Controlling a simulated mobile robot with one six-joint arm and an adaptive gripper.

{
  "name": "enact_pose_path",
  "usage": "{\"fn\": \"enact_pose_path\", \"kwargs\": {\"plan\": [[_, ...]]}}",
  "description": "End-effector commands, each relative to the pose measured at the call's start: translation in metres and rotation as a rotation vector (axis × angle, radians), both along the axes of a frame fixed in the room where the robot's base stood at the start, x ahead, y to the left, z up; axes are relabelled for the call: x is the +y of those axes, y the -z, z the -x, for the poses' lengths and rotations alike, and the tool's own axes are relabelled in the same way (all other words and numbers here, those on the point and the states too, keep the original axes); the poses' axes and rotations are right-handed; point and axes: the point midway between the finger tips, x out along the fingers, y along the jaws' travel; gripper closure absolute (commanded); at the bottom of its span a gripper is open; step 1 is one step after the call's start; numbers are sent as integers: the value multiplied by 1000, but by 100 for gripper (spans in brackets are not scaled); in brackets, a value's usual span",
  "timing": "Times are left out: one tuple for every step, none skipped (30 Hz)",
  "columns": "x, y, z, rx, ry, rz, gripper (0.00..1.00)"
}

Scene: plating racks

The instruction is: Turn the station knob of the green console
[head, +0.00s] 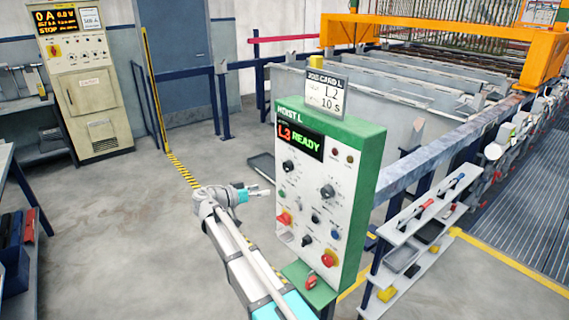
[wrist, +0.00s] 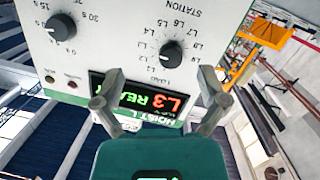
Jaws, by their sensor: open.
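The green console (head: 345,128) has a white panel with knobs and buttons, and its display (head: 300,143) reads "L3 READY". The station knob (head: 289,167) is black and sits at the panel's upper left. The wrist view shows it upside down, and there the station knob (wrist: 172,55) has L-number labels around it; its exact pointing is hard to read. My gripper (head: 262,190) is open and empty, apart from the panel, left of the knob in the head view. In the wrist view my gripper (wrist: 160,88) has its fingers spread below the knob, in front of the display.
A job card (head: 327,93) on top reads "L2" and "10 s". Another knob (head: 327,191), with seconds labels, is right of the station knob. A shelf rack (head: 415,245) stands right of the console. The floor to the left is clear.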

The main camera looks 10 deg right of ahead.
Motion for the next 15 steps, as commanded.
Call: {"fn": "enact_pose_path", "kwargs": {"plan": [[13, -12, -8, -46, -9, 21, 8], [19, -17, -10, -72, -13, 32, 8], [25, -22, -12, -100, -18, 45, 8], [28, -25, -13, -117, -22, 52, 8], [31, -28, -13, -132, -24, 58, 8], [34, -30, -14, -147, -26, 64, 8], [35, -32, -14, -154, -28, 67, 8], [36, -33, -15, -160, -29, 71, 8], [37, -33, -15, -165, -29, 72, 8], [37, -34, -14, -167, -30, 72, 8], [37, -33, -14, -167, -30, 73, 8], [37, -33, -14, -167, -30, 72, 8], [37, -33, -14, -167, -30, 72, 8], [37, -33, -14, -166, -30, 73, 8], [37, -33, -14, -165, -29, 72, 8]]}}
